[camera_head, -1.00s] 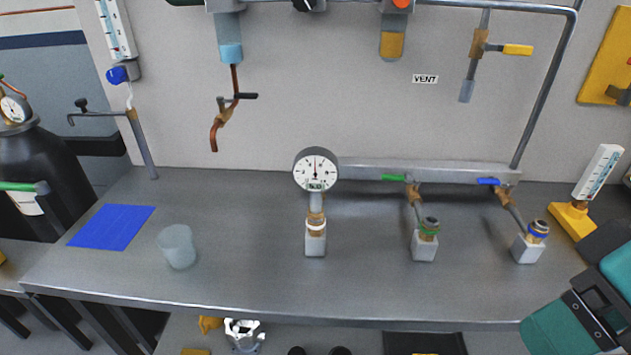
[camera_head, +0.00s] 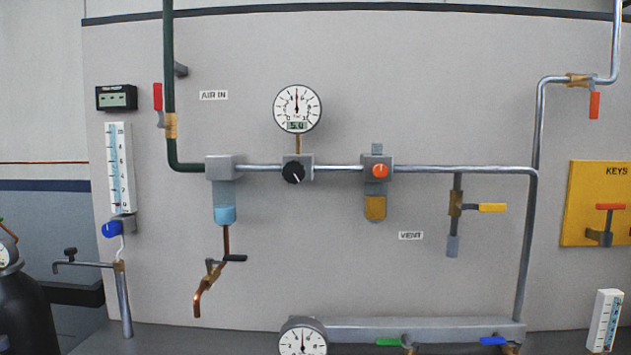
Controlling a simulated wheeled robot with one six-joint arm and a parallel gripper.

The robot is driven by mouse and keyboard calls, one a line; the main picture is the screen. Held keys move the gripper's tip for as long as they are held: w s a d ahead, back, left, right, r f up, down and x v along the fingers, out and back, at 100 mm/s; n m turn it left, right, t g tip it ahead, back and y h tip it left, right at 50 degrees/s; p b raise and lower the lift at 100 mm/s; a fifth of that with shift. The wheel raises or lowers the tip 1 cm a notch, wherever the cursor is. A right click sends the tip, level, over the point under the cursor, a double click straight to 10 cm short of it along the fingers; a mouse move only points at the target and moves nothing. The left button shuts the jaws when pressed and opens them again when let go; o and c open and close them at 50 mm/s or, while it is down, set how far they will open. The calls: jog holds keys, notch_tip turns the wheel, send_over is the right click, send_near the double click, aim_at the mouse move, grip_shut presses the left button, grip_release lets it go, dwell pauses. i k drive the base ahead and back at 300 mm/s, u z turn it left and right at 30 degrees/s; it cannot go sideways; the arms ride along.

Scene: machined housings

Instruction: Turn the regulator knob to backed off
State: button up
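The regulator is a grey block on the horizontal pipe, with a black round knob (camera_head: 293,172) on its front. The knob carries a pale mark that points down and slightly right. A round white gauge (camera_head: 297,108) stands above it on a short brass stem, its needle near straight up and its small display reading about 5.0. My gripper does not show in this view, so its state and its distance from the knob are hidden.
Left of the knob hangs a filter with a blue bowl (camera_head: 225,214); right of it sits a unit with an orange knob (camera_head: 380,171) and amber bowl. A yellow-handled vent valve (camera_head: 492,208) hangs further right. A second gauge (camera_head: 303,339) rises from the bench below.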

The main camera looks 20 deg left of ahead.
aim_at(294, 171)
jog(key=z, duration=1)
jog(key=k, duration=1.05)
jog(key=u, duration=1.5)
jog(key=i, duration=0.5)
